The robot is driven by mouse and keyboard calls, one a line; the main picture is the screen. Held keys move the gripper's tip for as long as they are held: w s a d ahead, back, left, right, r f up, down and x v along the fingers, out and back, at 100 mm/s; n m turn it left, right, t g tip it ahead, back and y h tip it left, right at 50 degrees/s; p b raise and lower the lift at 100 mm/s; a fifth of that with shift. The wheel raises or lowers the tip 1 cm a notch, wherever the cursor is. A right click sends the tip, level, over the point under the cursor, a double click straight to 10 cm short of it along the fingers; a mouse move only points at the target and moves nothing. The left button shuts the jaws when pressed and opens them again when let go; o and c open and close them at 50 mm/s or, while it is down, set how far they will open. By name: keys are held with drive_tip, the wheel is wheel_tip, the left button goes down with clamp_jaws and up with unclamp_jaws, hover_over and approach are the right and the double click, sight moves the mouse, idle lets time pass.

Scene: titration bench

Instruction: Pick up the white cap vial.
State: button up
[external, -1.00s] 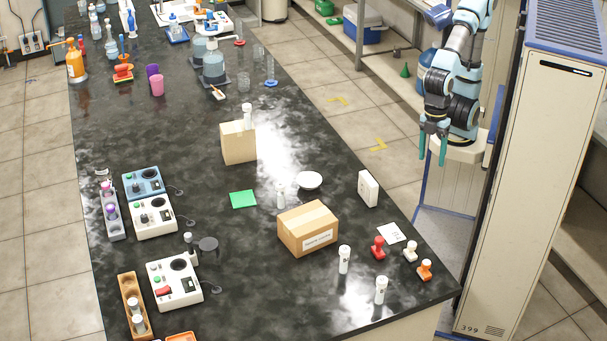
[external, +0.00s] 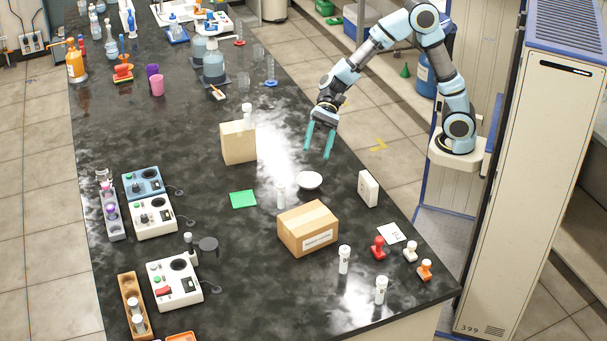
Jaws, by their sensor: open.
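My gripper (external: 318,152) is open and empty, its teal fingers pointing down above the right side of the dark bench. Several white-capped vials stand upright. One vial (external: 281,196) stands behind the cardboard box, left of the white dish. Two more, a vial (external: 344,260) and another vial (external: 380,291), stand near the bench's front right. A white-capped container (external: 247,111) shows behind the tan paper box, its lower part hidden. I cannot tell which one the task means. My gripper touches none of them.
A cardboard box (external: 307,229), a white dish (external: 309,180), a tan box (external: 238,143) and a white box (external: 368,188) stand around the vials. Stamps, including a red one (external: 378,248), sit at the right edge. The bench (external: 180,115) is clear left of the tan box.

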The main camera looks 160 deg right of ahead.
drive_tip(key=s+d+r+m+t+h+b, duration=0.1)
drive_tip(key=s+d+m+h, duration=0.55)
drive_tip(key=s+d, duration=0.5)
drive_tip(key=s+d+m+t+h, duration=0.1)
drive_tip(key=s+d+m+h, duration=0.55)
drive_tip(key=d, duration=0.75)
drive_tip(key=m+y+p, duration=0.1)
drive_tip(key=p, duration=0.2)
hover_over(244, 131)
wheel_tip(244, 131, down, 5)
drive_tip(key=shift+s+r, duration=0.1)
drive_tip(key=shift+r, duration=0.1)
drive_tip(key=shift+w+d+f+p, duration=0.1)
drive_tip(key=shift+w+d+p, duration=0.2)
drive_tip(key=shift+w+d, duration=0.15)
drive_tip(key=shift+c, duration=0.4)
clamp_jaws()
